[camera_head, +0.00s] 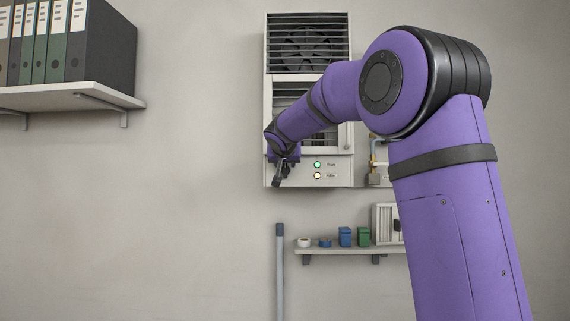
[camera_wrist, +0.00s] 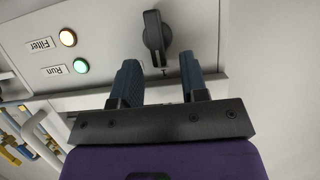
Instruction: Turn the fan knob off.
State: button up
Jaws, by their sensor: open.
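The fan knob (camera_wrist: 155,36) is a black rotary knob on a light grey panel in the wrist view. Its long grip runs nearly straight up and down in that picture. In the head view my gripper (camera_head: 279,180) is at the lower left of the wall fan unit (camera_head: 342,171) and hides the knob.
Beside the knob are a green Run light (camera_wrist: 81,66) and a whitish-orange Filter light (camera_wrist: 68,37). A small shelf (camera_head: 345,250) with several items is below the unit. A shelf with binders (camera_head: 70,100) is at the upper left. The wall between is clear.

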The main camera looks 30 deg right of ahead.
jog(key=shift+w+d+f, duration=0.25)
jog(key=shift+w+d, duration=0.1)
jog(key=shift+w, duration=0.15)
grip_shut()
jog(key=shift+w+a+f+n+g+h, duration=0.15)
jog(key=shift+w+a+n+g+h, duration=0.1)
jog(key=shift+n+h, duration=0.6)
jog(key=shift+w+a+f+n+g+h, duration=0.1)
jog(key=shift+a+n+g+h, duration=0.3)
jog(key=shift+n, duration=0.8)
jog(key=shift+w+a+f+n+g+h, duration=0.2)
jog(key=shift+n+h, duration=0.55)
jog(key=shift+n, duration=0.3)
